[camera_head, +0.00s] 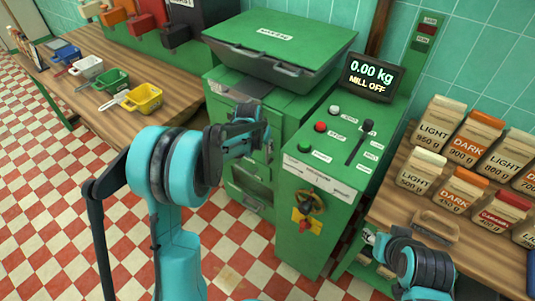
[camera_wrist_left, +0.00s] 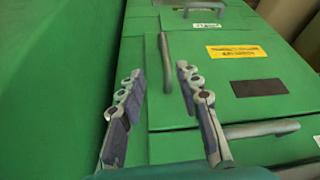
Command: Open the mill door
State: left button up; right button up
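The green mill (camera_head: 290,107) stands in the middle of the head view. Its front is partly covered by my left arm. In the left wrist view the mill door (camera_wrist_left: 203,95) is a green panel that looks shut, with a yellow label and a dark rectangle. An upright grey door handle (camera_wrist_left: 166,62) is at its left edge. My left gripper (camera_wrist_left: 159,73) is open and empty in front of the door, and the handle shows between its fingertips. I cannot tell the remaining gap. In the head view my left gripper (camera_head: 256,132) is at the mill front.
A green control cabinet (camera_head: 318,190) stands right of the door. A display (camera_head: 370,78) reads 0.00 kg, MILL OFF. Drawer handles (camera_wrist_left: 262,128) lie below the door. Wooden counters hold scoops (camera_head: 145,98) at left and bags (camera_head: 420,172) at right. My right arm (camera_head: 425,268) is at lower right.

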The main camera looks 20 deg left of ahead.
pick_arm(q)
send_near(267, 162)
jog(key=w+f+b, duration=0.1)
jog(key=w+f, duration=0.1)
jog(key=w+f+b, duration=0.2)
jog(key=f, duration=0.1)
jog(key=shift+w+d+f, duration=0.15)
jog(key=shift+w+f, duration=0.05)
jog(key=shift+w, duration=0.2)
grip_shut()
